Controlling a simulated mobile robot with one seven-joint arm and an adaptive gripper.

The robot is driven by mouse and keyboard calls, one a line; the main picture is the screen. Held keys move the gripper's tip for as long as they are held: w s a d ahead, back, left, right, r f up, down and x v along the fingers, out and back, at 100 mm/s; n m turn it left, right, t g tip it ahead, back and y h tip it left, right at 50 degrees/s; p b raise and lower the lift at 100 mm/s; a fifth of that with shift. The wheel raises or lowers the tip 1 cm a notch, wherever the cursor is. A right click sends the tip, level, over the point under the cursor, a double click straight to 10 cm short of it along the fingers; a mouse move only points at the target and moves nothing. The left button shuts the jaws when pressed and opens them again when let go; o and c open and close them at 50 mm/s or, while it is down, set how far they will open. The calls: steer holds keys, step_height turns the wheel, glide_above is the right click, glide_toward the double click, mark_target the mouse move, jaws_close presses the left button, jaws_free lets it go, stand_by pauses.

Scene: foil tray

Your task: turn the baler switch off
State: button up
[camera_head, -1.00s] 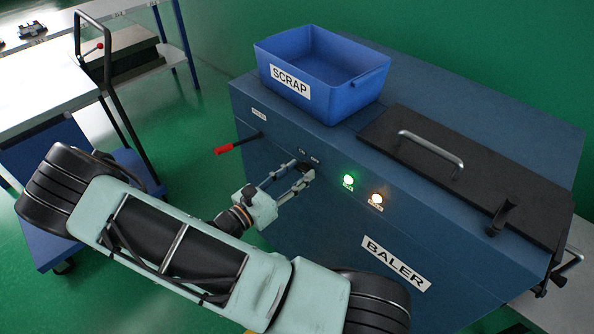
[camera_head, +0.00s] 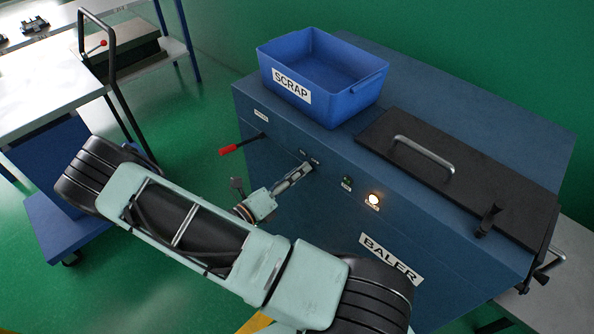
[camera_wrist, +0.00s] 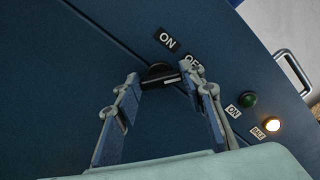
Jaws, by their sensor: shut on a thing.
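The baler (camera_head: 300,215) is a blue cabinet with a black rotary switch on its front panel. In the wrist view the switch (camera_wrist: 157,70) sits between my fingertips, below the ON label (camera_wrist: 167,41) and the partly covered OFF label (camera_wrist: 194,62). A pale mark on its handle points right, toward the OFF side. My gripper (camera_wrist: 162,80) is shut on the switch handle; in the head view my gripper (camera_head: 303,171) hides most of it. The green lamp (camera_wrist: 248,99) is dark. The amber lamp (camera_head: 374,199) is lit.
A lever with a red grip (camera_head: 228,149) sticks out left of the switch. A blue SCRAP bin (camera_head: 345,97) and a black lid (camera_head: 455,175) with a handle are on top of the baler. A blue cart (camera_head: 60,220) stands at the left, behind my arm.

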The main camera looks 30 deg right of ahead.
steer(key=shift+n, duration=0.6)
steer(key=o, duration=1.2)
steer(key=shift+c, duration=0.2)
steer(key=shift+a, duration=0.15)
steer(key=v, duration=1.1)
steer(key=shift+s+a, duration=0.15)
steer(key=shift+a, duration=0.25)
